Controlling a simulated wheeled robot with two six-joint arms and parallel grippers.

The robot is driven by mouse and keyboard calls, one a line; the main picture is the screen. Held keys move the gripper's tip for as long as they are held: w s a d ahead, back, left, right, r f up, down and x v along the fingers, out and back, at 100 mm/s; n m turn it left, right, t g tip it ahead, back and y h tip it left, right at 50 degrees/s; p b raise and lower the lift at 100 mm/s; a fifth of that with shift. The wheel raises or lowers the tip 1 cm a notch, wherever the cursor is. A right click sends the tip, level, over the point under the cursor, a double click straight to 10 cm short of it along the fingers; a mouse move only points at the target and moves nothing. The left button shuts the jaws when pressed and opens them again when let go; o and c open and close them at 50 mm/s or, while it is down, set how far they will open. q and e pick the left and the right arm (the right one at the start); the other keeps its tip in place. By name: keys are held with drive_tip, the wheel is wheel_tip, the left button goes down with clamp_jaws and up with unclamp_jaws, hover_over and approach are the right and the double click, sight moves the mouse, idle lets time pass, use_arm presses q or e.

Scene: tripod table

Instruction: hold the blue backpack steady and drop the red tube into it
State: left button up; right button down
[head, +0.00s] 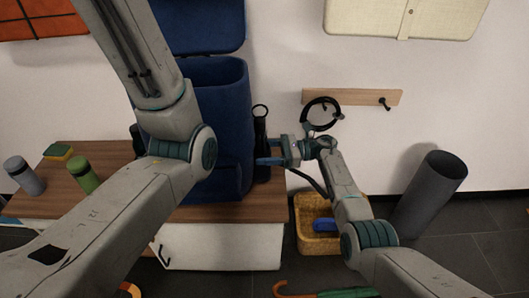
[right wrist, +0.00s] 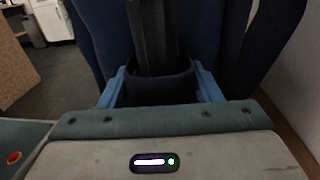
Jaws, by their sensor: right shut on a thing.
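The blue backpack (head: 222,105) stands upright on the wooden table in the head view, its top open and its flap (head: 200,25) raised against the wall. My left arm covers its left part. My right gripper (head: 268,152) is at the backpack's right side. In the right wrist view its blue fingers (right wrist: 160,90) are shut on the backpack's dark blue side pocket (right wrist: 160,88), with a black upright thing (right wrist: 155,35) inside it. My left arm rises out of the head view at the top, so its gripper is not seen. I see no red tube.
A yellow basket (head: 309,243) and a tall grey bin (head: 430,195) stand on the floor at the right. A hook rail (head: 365,96) is on the wall.

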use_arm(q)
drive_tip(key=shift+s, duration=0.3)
use_arm(e)
drive_tip(key=shift+c, duration=1.9)
unclamp_jaws()
